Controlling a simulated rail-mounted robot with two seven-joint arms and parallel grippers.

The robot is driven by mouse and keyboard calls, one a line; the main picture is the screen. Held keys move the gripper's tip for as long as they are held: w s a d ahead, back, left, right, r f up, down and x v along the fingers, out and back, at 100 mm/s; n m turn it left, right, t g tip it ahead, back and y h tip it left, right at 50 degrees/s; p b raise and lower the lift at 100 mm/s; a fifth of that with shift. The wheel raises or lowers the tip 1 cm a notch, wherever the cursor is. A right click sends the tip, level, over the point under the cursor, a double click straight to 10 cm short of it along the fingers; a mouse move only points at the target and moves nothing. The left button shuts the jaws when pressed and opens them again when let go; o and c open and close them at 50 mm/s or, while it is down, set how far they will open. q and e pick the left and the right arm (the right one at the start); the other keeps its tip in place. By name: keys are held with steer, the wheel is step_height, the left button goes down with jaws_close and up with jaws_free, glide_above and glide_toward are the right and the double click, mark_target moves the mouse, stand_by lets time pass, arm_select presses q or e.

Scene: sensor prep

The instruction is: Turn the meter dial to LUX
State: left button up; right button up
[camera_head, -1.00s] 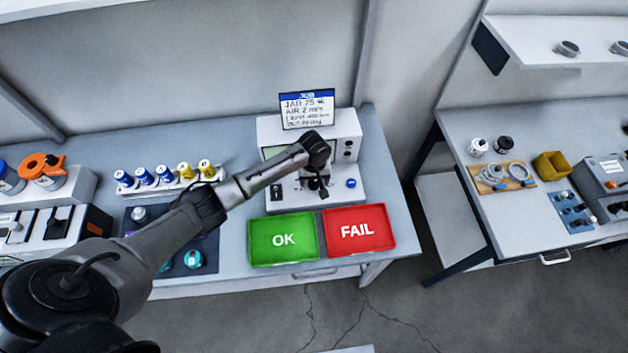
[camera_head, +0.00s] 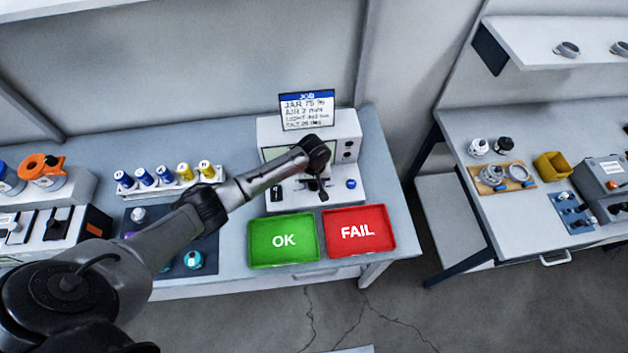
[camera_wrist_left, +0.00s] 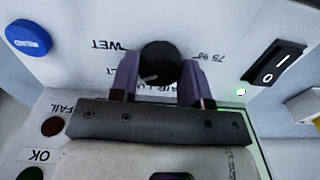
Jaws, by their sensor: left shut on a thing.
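The meter (camera_head: 350,150) is a pale box on the bench with a sloping front panel. In the left wrist view its black round dial (camera_wrist_left: 160,62) sits between the two fingers of my left gripper (camera_wrist_left: 157,84), which is shut on it. A light pointer mark on the dial points toward the lower left of that view. Printed labels ring the dial upside down; WET is legible, others are partly covered by the fingers. In the head view my left gripper (camera_head: 316,187) reaches down to the panel, and my forearm and wrist hide the dial.
A blue button (camera_wrist_left: 28,37) and a black rocker switch (camera_wrist_left: 273,63) flank the dial. A green OK tray (camera_head: 283,258) and a red FAIL tray (camera_head: 358,248) lie in front. A job sign (camera_head: 307,110) stands above the meter. A rack of cells (camera_head: 172,188) is left.

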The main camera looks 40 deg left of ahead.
arm_select(q)
steer(key=shift+r+n+p, duration=0.15)
steer(key=shift+n+p, duration=0.15)
steer(key=shift+p, duration=0.45)
steer(key=shift+c, duration=0.2)
steer(key=n+p, duration=0.3)
steer(key=p, duration=0.2)
steer(key=shift+r+n, duration=0.1)
steer(key=shift+n, duration=0.2)
steer(key=shift+f+n+p, duration=0.2)
steer(key=shift+n+p, duration=1.1)
steer(key=shift+n, duration=0.5)
steer(key=shift+f, duration=0.1)
steer(key=o, duration=0.9)
